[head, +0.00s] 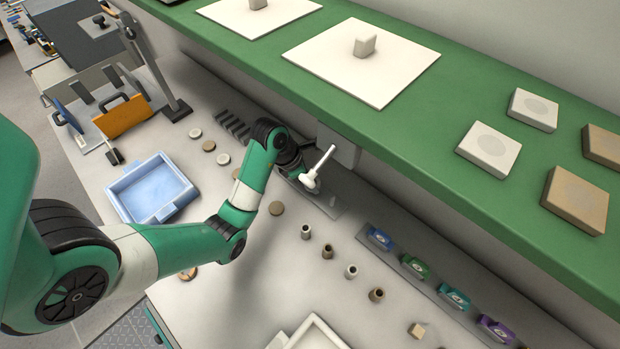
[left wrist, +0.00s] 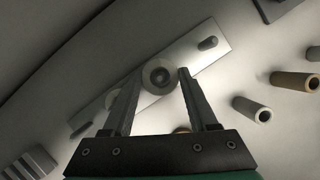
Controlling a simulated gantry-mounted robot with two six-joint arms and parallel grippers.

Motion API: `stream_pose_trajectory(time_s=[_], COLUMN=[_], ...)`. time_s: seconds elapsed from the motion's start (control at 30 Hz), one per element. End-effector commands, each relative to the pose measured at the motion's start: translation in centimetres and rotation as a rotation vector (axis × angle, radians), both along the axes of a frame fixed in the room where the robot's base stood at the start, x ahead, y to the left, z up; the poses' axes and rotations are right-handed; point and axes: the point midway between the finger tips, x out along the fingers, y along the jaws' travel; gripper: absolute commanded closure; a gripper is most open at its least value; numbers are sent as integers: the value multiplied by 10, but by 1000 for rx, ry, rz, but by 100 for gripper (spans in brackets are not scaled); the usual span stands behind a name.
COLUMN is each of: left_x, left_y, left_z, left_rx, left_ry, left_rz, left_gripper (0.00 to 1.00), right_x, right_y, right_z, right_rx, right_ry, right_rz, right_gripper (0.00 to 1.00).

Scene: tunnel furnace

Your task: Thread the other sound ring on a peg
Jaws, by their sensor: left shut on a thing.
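My left gripper (head: 308,181) is low at the back of the bench, over the grey plate (head: 326,204). In the left wrist view its fingers (left wrist: 160,75) are shut on a pale ring (left wrist: 161,77), seen end-on above the plate (left wrist: 172,65). A short grey peg (head: 332,201) stands bare on the plate, right of the held ring; it also shows in the wrist view (left wrist: 208,43). A pale round thing (left wrist: 113,97) is partly hidden behind the left finger. Whether the held ring is around a peg cannot be told. My right gripper is not in view.
A blue tray (head: 152,186) is left. A green shelf (head: 440,130) overhangs the back. A pale rod (head: 324,157) rises beside the gripper.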

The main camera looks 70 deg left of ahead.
Motion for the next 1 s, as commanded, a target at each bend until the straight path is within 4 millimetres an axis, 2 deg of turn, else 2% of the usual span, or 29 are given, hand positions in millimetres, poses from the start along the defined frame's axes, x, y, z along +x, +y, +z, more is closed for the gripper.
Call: stream_pose_trajectory(time_s=[0.1, 0.13, 0.3, 0.57, 0.67, 0.77, 1.0], left_x=[0, 0, 0, 0, -2, -7, -25], left_y=[0, 0, 0, 0, 0, 1, 2], left_z=[0, 0, 0, 0, 7, 23, 73], left_rx=[0, 0, 0, 0, 0, 0, -1], left_ry=[0, 0, 0, 0, 0, -1, 0], left_rz=[0, 0, 0, 0, 0, 1, 2], left_gripper=[95, 36, 6, 6, 6, 6, 6], right_x=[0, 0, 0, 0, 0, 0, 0], right_y=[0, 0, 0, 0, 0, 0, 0], right_z=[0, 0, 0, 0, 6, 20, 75], right_rx=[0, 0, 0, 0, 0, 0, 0], right_ry=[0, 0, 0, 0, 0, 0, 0], right_rz=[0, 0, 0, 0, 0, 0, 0], right_gripper=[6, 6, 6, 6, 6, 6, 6])
